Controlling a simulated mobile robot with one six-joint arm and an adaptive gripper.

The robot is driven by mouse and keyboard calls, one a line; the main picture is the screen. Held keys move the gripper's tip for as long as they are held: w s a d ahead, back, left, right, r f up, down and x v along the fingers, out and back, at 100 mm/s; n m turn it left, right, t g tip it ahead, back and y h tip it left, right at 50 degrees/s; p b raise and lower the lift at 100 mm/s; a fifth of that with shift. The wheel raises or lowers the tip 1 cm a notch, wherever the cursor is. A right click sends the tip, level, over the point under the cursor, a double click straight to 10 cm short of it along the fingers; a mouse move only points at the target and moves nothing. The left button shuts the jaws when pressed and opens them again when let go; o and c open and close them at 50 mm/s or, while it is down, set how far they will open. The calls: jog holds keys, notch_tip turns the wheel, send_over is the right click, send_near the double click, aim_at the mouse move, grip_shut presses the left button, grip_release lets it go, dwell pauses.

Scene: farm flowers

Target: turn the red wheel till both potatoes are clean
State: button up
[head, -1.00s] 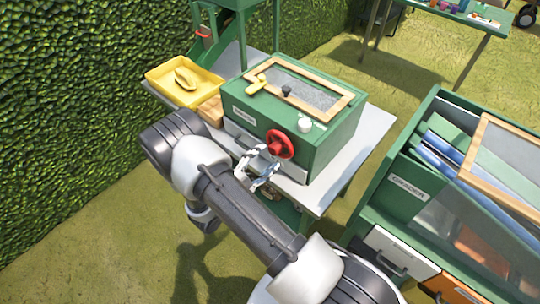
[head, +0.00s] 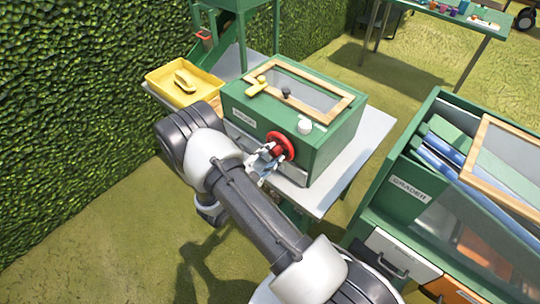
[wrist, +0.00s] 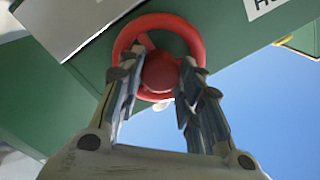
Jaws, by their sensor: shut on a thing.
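The red wheel (head: 281,148) is on the front wall of the green box-shaped washer (head: 318,155). My gripper (head: 266,158) is at the wheel. In the wrist view the gripper (wrist: 158,82) has its two fingers on either side of the wheel's round red hub (wrist: 160,70), shut on it, inside the red rim of the wheel (wrist: 193,38). The washer's lid has a wood-framed window (head: 310,92). I cannot make out the potatoes in either view.
A yellow tray (head: 160,84) holding a yellow object (head: 186,80) stands left of the washer. A green grader (head: 385,200) with drawers stands to the right.

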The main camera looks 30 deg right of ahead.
jog(key=c, duration=0.4)
